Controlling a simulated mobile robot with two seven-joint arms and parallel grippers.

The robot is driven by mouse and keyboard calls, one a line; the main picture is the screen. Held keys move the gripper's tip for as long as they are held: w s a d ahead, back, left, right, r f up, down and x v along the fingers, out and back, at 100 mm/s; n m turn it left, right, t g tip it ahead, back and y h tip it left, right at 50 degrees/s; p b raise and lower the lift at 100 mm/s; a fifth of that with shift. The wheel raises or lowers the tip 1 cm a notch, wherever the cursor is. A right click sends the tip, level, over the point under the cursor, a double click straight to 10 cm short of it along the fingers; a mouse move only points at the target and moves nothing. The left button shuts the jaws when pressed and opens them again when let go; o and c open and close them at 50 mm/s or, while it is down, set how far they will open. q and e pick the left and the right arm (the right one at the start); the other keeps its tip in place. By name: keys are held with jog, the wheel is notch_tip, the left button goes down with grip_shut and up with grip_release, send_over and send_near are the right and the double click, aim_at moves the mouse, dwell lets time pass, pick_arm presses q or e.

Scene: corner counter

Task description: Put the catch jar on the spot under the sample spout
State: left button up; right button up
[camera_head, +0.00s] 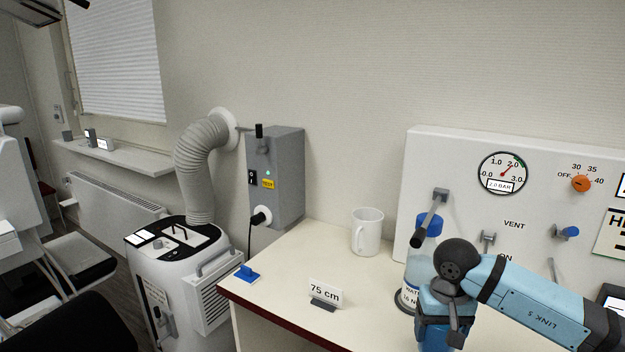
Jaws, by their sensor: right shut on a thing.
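My right gripper (440,335) points down at the bottom edge, in front of the white panel. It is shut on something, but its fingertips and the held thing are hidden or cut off. I cannot make out the catch jar for certain. A clear bottle with a blue top (428,228) and a partly covered label stands behind and left of my wrist, on a dark ring. A grey fitting with a dark-tipped lever (430,216) is on the panel above it. I cannot tell which fitting is the sample spout, and its spot is not clearly visible. My left gripper is out of view.
On the pale counter (285,262) are a white mug (367,232) and a "75 cm" sign (325,293). A small blue piece (247,274) lies near its left edge. The panel (440,155) bears a gauge, an orange knob and other valves. The counter between mug and sign is clear.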

jog(key=s+r+p, duration=0.8)
jog(key=s+p, duration=0.2)
jog(key=p, duration=0.2)
jog(key=shift+s+n, duration=0.25)
jog(key=shift+n, duration=0.15)
